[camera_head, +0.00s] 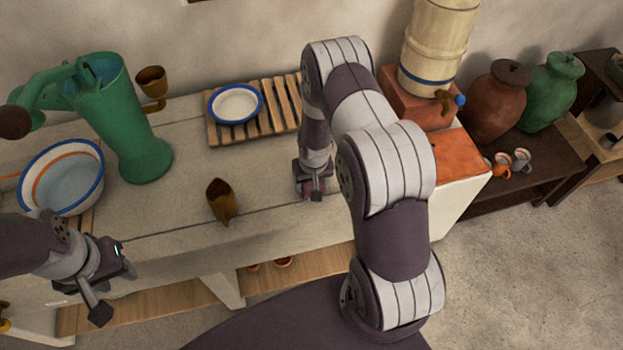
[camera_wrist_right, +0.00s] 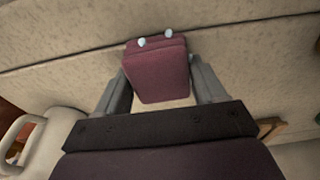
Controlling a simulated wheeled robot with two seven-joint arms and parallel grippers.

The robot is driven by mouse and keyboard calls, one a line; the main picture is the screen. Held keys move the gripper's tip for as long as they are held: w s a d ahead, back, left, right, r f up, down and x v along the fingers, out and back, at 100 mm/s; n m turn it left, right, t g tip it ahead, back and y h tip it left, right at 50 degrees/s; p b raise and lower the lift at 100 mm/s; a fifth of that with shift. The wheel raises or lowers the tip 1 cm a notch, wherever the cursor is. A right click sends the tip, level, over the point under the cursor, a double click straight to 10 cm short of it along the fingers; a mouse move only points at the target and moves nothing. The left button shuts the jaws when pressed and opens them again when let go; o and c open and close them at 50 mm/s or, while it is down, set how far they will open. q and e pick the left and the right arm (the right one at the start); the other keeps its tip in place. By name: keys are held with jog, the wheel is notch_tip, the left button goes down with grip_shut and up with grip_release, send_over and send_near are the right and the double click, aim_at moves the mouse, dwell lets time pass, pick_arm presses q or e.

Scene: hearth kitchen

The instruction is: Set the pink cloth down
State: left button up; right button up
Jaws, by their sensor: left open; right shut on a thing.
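The pink cloth (camera_wrist_right: 160,75) is a folded, dark pink piece between the two fingers of my right gripper (camera_wrist_right: 160,85) in the right wrist view. That gripper is shut on it, over the pale counter (camera_wrist_right: 55,60). I cannot tell whether the cloth touches the counter. In the head view my right gripper (camera_head: 314,190) is low over the counter's front part, and the cloth is mostly hidden by it. My left gripper (camera_head: 114,288) is open and empty at the lower left, in front of the counter's edge.
A slatted wooden rack (camera_head: 284,104) with a white-and-blue plate (camera_head: 236,103) lies behind my right gripper. A green jug (camera_head: 135,140) and a blue-rimmed basin (camera_head: 62,178) are further left. Counter between cup and right gripper is clear.

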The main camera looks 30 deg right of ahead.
aim_at(310, 190)
jog(key=shift+w+a+f, duration=0.15)
jog(key=shift+f, duration=0.2)
jog(key=shift+f, duration=0.1)
jog(key=shift+f, duration=0.15)
jog(key=o, duration=1)
jog(key=shift+r, duration=0.75)
notch_tip(310, 190, up, 13)
jog(key=s+a, duration=0.2)
jog(key=s, duration=0.1)
jog(key=shift+s+a+r+n+b, duration=0.15)
jog(key=shift+s+a+r+n, duration=0.35)
jog(key=shift+s+a+r, duration=0.9)
jog(key=shift+s+a+r+n+b, duration=0.15)
jog(key=shift+s+a+r+n, duration=0.5)
jog(key=shift+s+r, duration=1.25)
jog(key=shift+s+a+r+n+b, duration=0.15)
jog(key=shift+s+a+r+n, duration=0.2)
jog(key=shift+s+a+r, duration=1.35)
